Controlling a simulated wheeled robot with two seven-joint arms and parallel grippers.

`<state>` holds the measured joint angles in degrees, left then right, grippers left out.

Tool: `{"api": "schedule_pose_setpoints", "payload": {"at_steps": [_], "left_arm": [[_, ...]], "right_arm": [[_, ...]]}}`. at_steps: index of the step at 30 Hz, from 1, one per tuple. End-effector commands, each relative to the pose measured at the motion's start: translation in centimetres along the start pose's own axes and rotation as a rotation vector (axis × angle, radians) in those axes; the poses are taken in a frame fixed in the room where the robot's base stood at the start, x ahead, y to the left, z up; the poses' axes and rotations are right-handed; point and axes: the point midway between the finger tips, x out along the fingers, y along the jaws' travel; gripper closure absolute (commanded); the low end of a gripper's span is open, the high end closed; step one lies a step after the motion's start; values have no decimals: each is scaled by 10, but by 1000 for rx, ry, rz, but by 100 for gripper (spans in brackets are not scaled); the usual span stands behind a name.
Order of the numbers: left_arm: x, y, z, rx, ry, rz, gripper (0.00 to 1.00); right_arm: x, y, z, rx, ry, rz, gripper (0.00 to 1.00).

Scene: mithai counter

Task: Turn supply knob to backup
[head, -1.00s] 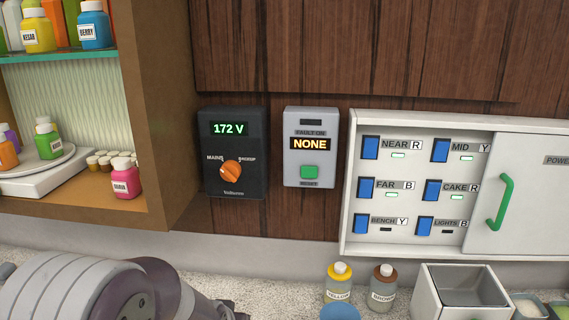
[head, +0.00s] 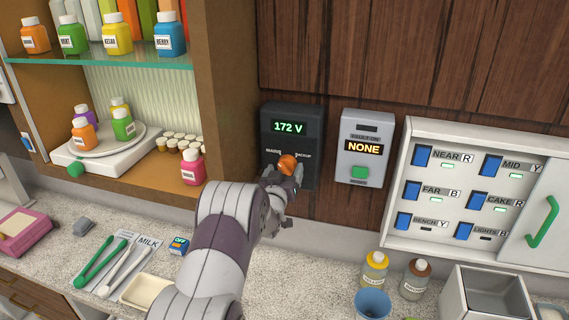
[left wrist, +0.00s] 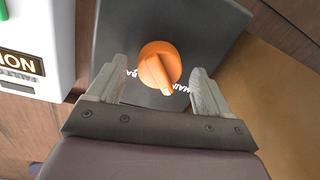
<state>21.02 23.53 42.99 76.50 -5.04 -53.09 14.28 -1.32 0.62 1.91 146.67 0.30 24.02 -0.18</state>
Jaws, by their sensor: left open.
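The orange supply knob (head: 287,164) is on the dark voltage box (head: 305,112), whose green display reads 172 V. MAINS is printed to its upper left and BACKUP to its upper right. In the left wrist view the knob (left wrist: 160,65) shows its ridge and pale pointer mark towards the MAINS label. My left gripper (head: 284,176) is in front of the box and covers the knob's lower part in the head view. In the left wrist view the gripper (left wrist: 156,75) is open, one finger on each side of the knob, with gaps between.
A grey box (head: 363,148) with a green reset button and a NONE display is close right of the voltage box. A white switch panel (head: 450,135) is further right. The wooden shelf (head: 232,90) with bottles stands close on the left. Bottles (head: 373,272) stand on the counter below.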

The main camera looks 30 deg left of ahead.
Motion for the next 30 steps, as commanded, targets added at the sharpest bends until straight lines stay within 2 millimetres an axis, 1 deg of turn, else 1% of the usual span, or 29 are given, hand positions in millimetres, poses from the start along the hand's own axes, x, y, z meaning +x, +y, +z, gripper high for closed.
{"api": "schedule_pose_setpoints", "payload": {"at_steps": [3,9,10,11,12,14,15,20,23,26,30], "left_arm": [[4,0,0,0,1,0,20],[4,0,0,0,1,0,20],[4,0,0,0,1,0,27],[4,0,0,0,1,0,37],[4,0,0,0,1,0,50],[4,0,0,0,1,0,69],[4,0,0,0,1,0,76],[4,0,1,4,1,0,76],[4,0,2,18,3,0,76],[4,-1,5,50,5,1,76],[4,-2,8,129,11,2,76]], "right_arm": [[-2,0,0,0,0,0,57],[-2,0,0,0,0,0,57],[-2,0,0,0,0,0,57],[-2,0,0,0,0,0,57],[-2,0,0,0,0,0,57],[-2,0,0,0,0,0,57],[-2,0,0,0,0,0,57],[0,0,0,0,0,0,57],[5,0,1,0,0,0,57],[15,0,2,0,0,0,57],[37,0,4,0,0,0,57]]}}
